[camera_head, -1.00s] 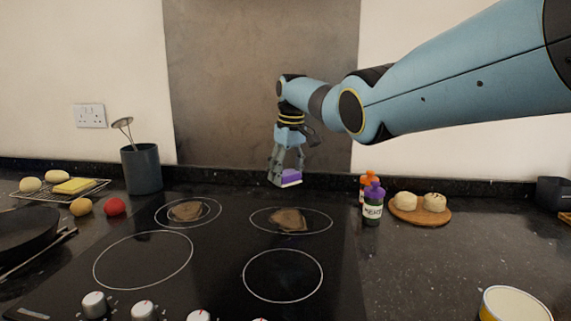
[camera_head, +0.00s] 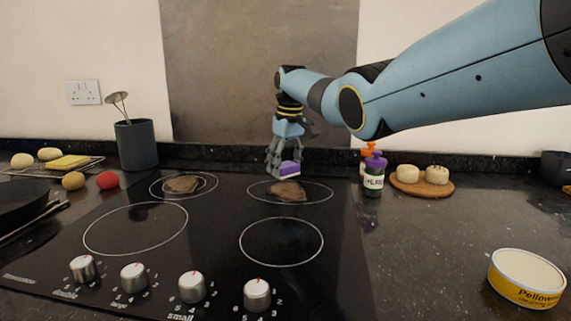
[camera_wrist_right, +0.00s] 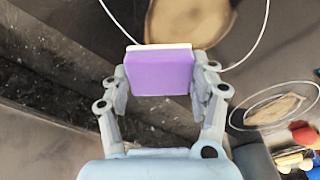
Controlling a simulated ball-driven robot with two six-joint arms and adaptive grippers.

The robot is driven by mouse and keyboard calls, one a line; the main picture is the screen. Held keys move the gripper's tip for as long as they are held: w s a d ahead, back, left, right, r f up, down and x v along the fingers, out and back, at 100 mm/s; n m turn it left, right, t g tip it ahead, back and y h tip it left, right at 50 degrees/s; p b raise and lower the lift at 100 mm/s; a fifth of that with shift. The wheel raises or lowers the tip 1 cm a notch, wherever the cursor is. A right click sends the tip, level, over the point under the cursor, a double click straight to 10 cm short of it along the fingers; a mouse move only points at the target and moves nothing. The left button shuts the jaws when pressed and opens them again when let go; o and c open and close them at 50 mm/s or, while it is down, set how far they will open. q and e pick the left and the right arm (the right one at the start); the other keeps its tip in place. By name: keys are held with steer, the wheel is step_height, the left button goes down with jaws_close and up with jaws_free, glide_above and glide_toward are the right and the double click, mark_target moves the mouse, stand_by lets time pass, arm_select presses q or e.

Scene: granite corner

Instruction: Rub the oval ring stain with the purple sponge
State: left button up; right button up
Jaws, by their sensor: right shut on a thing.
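The purple sponge (camera_head: 289,169) has a pale layer on one side. My right gripper (camera_head: 283,168) is shut on it and holds it at the back edge of the black hob, just behind the back right ring. In the right wrist view the sponge (camera_wrist_right: 160,72) sits between both fingers of the gripper (camera_wrist_right: 158,85). A brown stain (camera_head: 287,192) lies in the oval-looking back right ring; it also shows in the wrist view (camera_wrist_right: 190,20), beyond the sponge. A second brown stain (camera_head: 182,184) lies in the back left ring. Whether the sponge touches the hob is unclear. My left gripper is out of view.
Two bottles (camera_head: 373,178) and a wooden board with pale round items (camera_head: 422,188) stand right of the hob. Knobs (camera_head: 191,286) line its front. A utensil pot (camera_head: 136,145) stands back left, a yellow tin (camera_head: 526,278) front right.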

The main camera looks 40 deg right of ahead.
mark_target(284, 169)
stand_by(0.4)
steer(key=shift+f+b, duration=0.5)
steer(key=shift+f, duration=0.5)
steer(key=p, duration=0.2)
steer(key=a+p, duration=0.1)
steer(key=p, duration=0.1)
steer(key=shift+s+r, duration=0.3)
steer(key=shift+s, duration=0.1)
steer(key=s+a+p, duration=0.1)
steer(key=p, duration=0.3)
steer(key=shift+a, duration=0.25)
steer(key=shift+s+a+f+p, duration=0.15)
steer(key=shift+s+a+p, duration=0.2)
steer(key=shift+p, duration=0.55)
steer(key=s+a+p, duration=0.1)
steer(key=p, duration=0.2)
steer(key=shift+a, duration=0.1)
steer(key=s+a+p, duration=0.1)
steer(key=p, duration=0.1)
steer(key=shift+a+p, duration=0.1)
steer(key=shift+p, duration=0.2)
steer(key=shift+s+a+f+p, duration=0.15)
steer(key=shift+s+a+p, duration=0.25)
steer(key=shift+p, duration=0.3)
